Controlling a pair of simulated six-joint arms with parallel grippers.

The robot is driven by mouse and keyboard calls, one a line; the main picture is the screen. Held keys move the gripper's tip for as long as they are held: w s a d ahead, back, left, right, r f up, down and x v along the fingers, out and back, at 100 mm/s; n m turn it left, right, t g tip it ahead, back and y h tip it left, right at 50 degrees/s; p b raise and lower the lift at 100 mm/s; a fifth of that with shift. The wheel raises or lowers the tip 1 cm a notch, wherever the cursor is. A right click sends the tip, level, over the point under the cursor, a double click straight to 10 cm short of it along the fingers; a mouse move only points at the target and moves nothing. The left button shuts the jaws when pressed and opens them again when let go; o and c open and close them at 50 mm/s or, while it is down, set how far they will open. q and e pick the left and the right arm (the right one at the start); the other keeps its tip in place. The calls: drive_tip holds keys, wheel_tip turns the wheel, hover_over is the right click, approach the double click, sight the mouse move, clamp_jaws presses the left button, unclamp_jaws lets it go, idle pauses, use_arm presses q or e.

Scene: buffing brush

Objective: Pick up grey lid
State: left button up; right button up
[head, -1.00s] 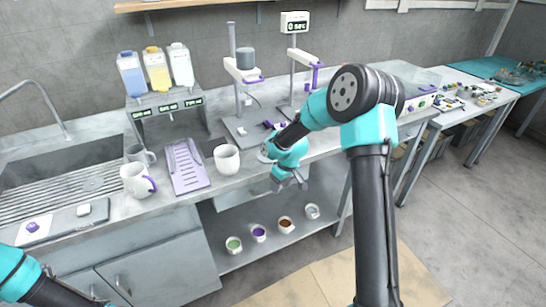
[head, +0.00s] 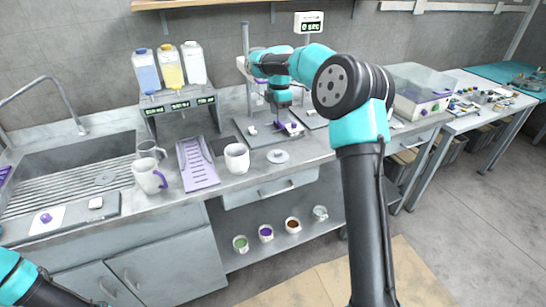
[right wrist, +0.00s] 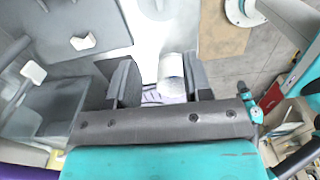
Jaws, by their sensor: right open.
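A small round grey lid (head: 278,156) with a knob on top lies on the counter near its front edge, right of the white mug. My right gripper (head: 283,103) is behind and above it, over the stands at the back, apart from the lid. In the right wrist view my right gripper (right wrist: 162,82) has its two fingers spread apart. A pale rounded thing (right wrist: 171,70) shows between them; I cannot tell what it is or whether it is touched. I cannot make out the lid for sure there. My left arm shows at the lower left, its gripper out of view.
A white mug (head: 237,158) and a purple slotted tray (head: 196,165) stand left of the lid. A dispenser rack (head: 178,105) with bottles is behind them. Stands with flat bases (head: 262,138) fill the back. Several cups sit on the lower shelf (head: 275,250).

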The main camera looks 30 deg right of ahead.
idle(0.3)
hover_over(278, 152)
wheel_tip(278, 152, down, 12)
drive_tip(key=shift+s+f, duration=0.1)
idle(0.4)
drive_tip(key=shift+f, duration=2.6)
clamp_jaws()
